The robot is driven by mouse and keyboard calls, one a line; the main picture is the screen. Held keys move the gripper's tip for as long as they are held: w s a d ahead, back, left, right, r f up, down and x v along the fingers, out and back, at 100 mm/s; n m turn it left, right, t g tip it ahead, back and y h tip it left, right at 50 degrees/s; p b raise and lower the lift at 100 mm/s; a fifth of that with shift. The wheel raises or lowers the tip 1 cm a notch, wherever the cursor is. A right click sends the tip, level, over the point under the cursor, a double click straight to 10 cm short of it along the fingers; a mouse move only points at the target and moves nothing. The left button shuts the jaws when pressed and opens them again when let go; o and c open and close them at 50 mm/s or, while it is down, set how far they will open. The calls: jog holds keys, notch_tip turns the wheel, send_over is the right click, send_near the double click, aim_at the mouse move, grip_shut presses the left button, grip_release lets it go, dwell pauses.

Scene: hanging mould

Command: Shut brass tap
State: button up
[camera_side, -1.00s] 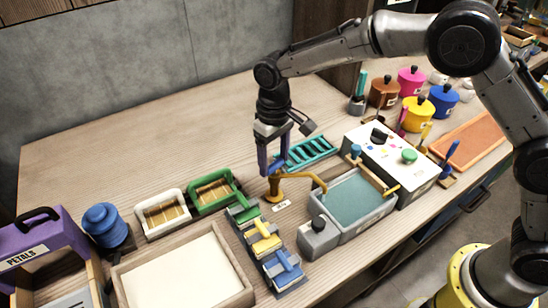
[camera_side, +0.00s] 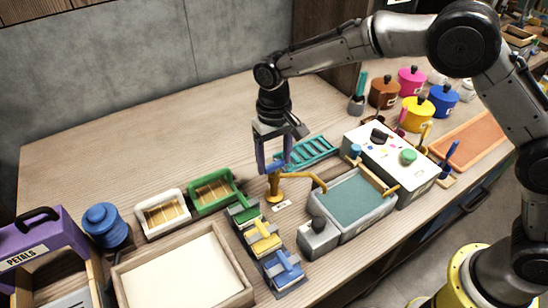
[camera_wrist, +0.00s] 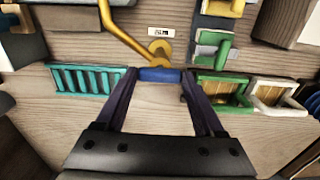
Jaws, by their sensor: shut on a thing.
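The brass tap (camera_side: 275,187) stands on the bench at the left of the grey basin (camera_side: 386,206). The tap's blue handle (camera_wrist: 160,75) lies across the top of the brass post in the wrist view. My gripper (camera_wrist: 158,76) is shut on this handle, with a purple finger at each end of it. In the side view my gripper (camera_side: 275,168) comes down onto the tap from above, and its fingers partly hide the handle. The basin holds a flat teal surface.
A teal rack (camera_side: 308,152) lies just behind the tap. Green (camera_side: 213,204) and white (camera_side: 160,230) crates stand to the left. Blocks with green, yellow and blue tops (camera_side: 265,245) are in front. A white control box (camera_side: 385,160) stands to the right.

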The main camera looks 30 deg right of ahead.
aim_at(274, 163)
jog(key=o, duration=1.4)
notch_tip(274, 163, up, 14)
